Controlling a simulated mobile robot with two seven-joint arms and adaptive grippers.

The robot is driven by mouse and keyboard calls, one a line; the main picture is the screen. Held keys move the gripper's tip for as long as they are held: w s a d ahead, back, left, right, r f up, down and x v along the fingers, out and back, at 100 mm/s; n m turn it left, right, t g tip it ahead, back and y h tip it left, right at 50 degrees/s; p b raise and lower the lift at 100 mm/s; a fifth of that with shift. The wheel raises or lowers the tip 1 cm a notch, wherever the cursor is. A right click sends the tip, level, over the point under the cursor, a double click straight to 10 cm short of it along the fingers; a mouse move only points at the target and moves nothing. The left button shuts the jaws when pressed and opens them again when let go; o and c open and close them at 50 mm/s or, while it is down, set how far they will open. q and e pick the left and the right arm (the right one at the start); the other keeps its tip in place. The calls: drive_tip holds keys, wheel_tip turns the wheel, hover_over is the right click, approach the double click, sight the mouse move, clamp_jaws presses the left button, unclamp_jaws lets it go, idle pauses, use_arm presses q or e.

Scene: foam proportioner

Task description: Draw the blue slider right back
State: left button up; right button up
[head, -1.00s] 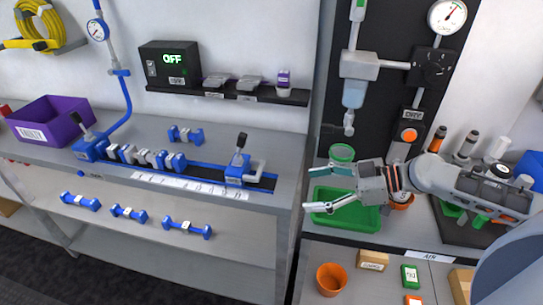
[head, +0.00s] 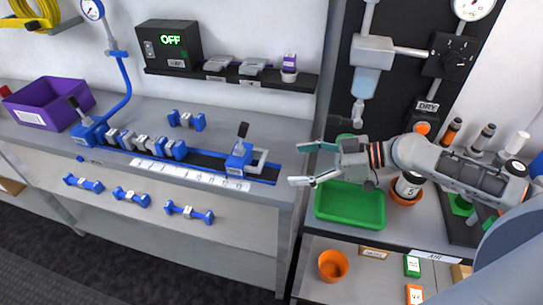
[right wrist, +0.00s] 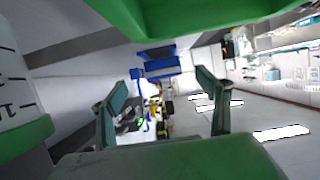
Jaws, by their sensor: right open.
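The blue slider (head: 239,160) is a blue block with an upright black lever and a grey loop handle (head: 262,163) on its right side. It sits near the right end of a dark, blue-edged rail on the grey bench. A row of blue and grey pieces (head: 145,145) lies along the rail's left part, apart from the slider. My right gripper (head: 302,165) is open and empty, right of the handle and apart from it, with its fingers pointing left. Its two fingers also show in the right wrist view (right wrist: 161,100), with a blue object beyond that I cannot identify surely. My left gripper is not in view.
A green tray (head: 350,207) lies below my right gripper, on the right-hand bench. A white-labelled container in an orange holder (head: 407,188) stands beside my right arm. A numbered white scale (head: 190,174) runs along the rail's front. A shelf (head: 225,78) hangs above the bench.

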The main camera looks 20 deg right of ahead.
sight(263, 160)
drive_tip(key=w+a, duration=0.1)
drive_tip(key=a, duration=0.1)
drive_tip(key=w+a+p, duration=0.1)
drive_tip(key=a, duration=0.1)
drive_tip(key=w+a+p, duration=0.1)
drive_tip(key=w+a, duration=0.1)
drive_tip(key=shift+r, duration=0.15)
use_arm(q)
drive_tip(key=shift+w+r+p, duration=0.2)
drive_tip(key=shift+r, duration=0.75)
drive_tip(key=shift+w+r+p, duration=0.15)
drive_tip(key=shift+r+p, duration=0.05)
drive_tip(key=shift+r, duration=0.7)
use_arm(e)
drive_tip(key=shift+w+a+f, duration=0.3)
drive_tip(key=shift+a+f, duration=0.05)
drive_tip(key=shift+a, duration=0.05)
